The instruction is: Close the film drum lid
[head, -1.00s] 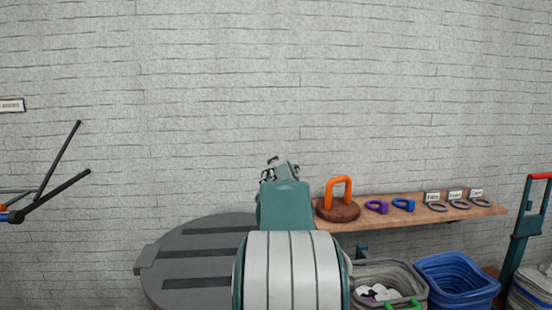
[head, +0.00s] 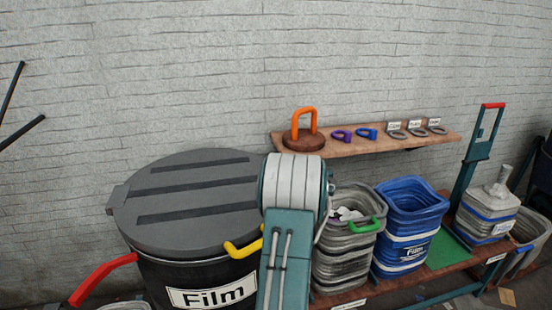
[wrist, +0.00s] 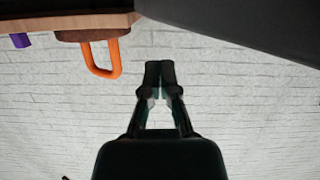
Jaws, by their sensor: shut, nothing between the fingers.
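The film drum (head: 160,275) is a black barrel at the lower left of the head view, with a white "Film" label on its front. Its round grey lid (head: 165,238) with dark strips lies flat over the top, and no opening shows. I cannot tell if the rim is fully seated. A yellow handle (head: 236,250) sits on the drum's front right and a red handle (head: 100,276) at its left. My gripper (wrist: 160,66) is shut and empty in the wrist view; my arm hides it in the head view. A dark grey surface, perhaps the lid, fills the wrist view's top right.
A wooden wall shelf (head: 357,147) holds a brown disc with an orange handle (head: 305,125), which also shows in the wrist view (wrist: 117,60). Grey (head: 340,262) and blue (head: 408,220) baskets stand right of my arm. A teal hand truck (head: 478,150) stands farther right.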

